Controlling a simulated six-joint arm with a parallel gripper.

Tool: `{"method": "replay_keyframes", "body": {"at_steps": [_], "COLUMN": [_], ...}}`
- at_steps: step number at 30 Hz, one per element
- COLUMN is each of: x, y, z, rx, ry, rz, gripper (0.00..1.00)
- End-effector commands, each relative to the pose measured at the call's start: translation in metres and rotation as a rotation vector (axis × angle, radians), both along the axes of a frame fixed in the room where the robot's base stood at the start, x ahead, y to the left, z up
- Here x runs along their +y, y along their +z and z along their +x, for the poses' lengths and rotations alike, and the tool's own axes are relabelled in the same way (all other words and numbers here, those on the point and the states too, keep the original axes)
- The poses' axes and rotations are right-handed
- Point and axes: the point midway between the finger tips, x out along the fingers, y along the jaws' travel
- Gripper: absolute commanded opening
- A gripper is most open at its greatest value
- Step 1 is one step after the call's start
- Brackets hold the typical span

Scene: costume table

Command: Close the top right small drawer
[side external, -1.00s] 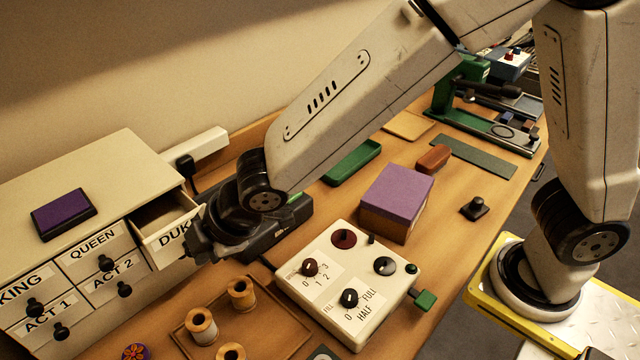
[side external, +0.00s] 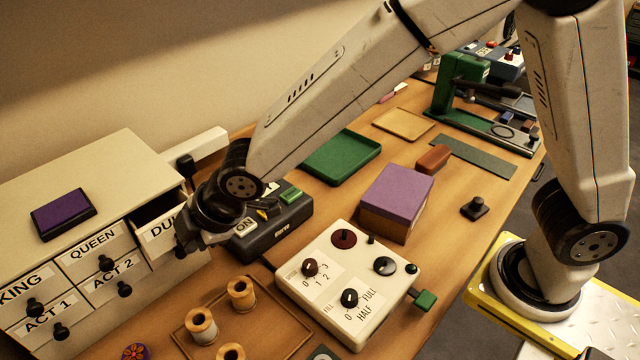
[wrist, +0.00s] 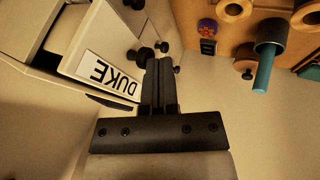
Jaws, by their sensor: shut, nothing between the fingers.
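The top right small drawer, labelled DUKE (side external: 158,236), is partly pulled out of the cream cabinet, with a dark gap showing behind its front. It also shows in the wrist view (wrist: 105,75), its label upside down. My gripper (side external: 187,236) is at the right part of this drawer's front and hides part of the label. In the wrist view my gripper (wrist: 162,66) has its fingers together and empty, beside the drawer front. I cannot tell for certain whether they touch it.
The cabinet (side external: 95,180) has other drawers labelled QUEEN (side external: 95,245), KING, ACT 1 and ACT 2, which look shut. A purple pad (side external: 63,213) lies on top. A black device (side external: 270,232), a cream control box (side external: 345,275) and a spool tray (side external: 185,335) stand close to my gripper.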

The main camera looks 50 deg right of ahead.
Motion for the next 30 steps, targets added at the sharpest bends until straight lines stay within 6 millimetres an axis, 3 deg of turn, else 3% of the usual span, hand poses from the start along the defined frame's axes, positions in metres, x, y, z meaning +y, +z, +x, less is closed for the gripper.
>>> {"method": "replay_keyframes", "body": {"at_steps": [13, 30], "x": [0.0, -0.001], "y": [0.0, 0.001], "z": [0.048, 0.053], "rx": [0.001, -0.008], "ry": [0.0, -0.002], "rz": [0.001, 0.005], "gripper": [0.0, 0.0]}}
